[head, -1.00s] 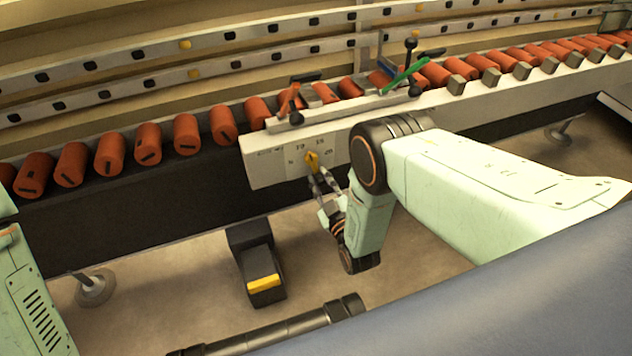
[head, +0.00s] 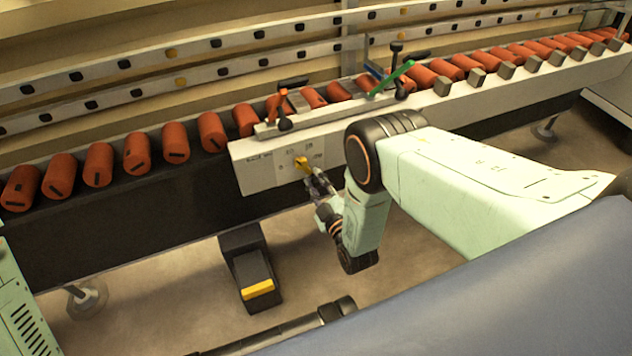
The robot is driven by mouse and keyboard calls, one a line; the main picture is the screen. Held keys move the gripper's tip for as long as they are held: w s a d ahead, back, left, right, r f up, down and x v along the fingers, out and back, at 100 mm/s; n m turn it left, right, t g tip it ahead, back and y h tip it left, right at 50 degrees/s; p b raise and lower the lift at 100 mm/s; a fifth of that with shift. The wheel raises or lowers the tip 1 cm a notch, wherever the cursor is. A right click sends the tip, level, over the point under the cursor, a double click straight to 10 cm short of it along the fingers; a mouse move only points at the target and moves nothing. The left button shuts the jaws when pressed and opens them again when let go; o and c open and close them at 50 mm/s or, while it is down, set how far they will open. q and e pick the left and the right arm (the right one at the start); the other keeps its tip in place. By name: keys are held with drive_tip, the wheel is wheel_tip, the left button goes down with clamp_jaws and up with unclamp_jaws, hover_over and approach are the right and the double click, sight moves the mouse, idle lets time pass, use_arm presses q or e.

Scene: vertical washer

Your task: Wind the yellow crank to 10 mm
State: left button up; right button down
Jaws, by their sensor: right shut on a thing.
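The yellow crank (head: 301,162) sits on the white panel (head: 256,170) at the front of the machine, near the middle of the head view. Small dark marks are printed around the crank, too blurred to read. My right gripper (head: 311,178) reaches up to the crank from below right, with its fingertips at the crank's lower end. It is shut on the crank. My left gripper is not in view.
A row of orange rollers (head: 137,153) runs along the machine. Green and black levers (head: 396,77) stand above the panel at right. A black pedal with a yellow strip (head: 257,289) is on the floor below. Bare floor lies around the pedal.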

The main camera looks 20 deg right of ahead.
drive_tip(key=c, duration=1.1)
unclamp_jaws()
drive_tip(key=shift+c, duration=0.2)
drive_tip(key=shift+s, duration=0.1)
drive_tip(key=s, duration=1.2)
drive_tip(key=shift+d, duration=0.25)
drive_tip(key=shift+w, duration=0.1)
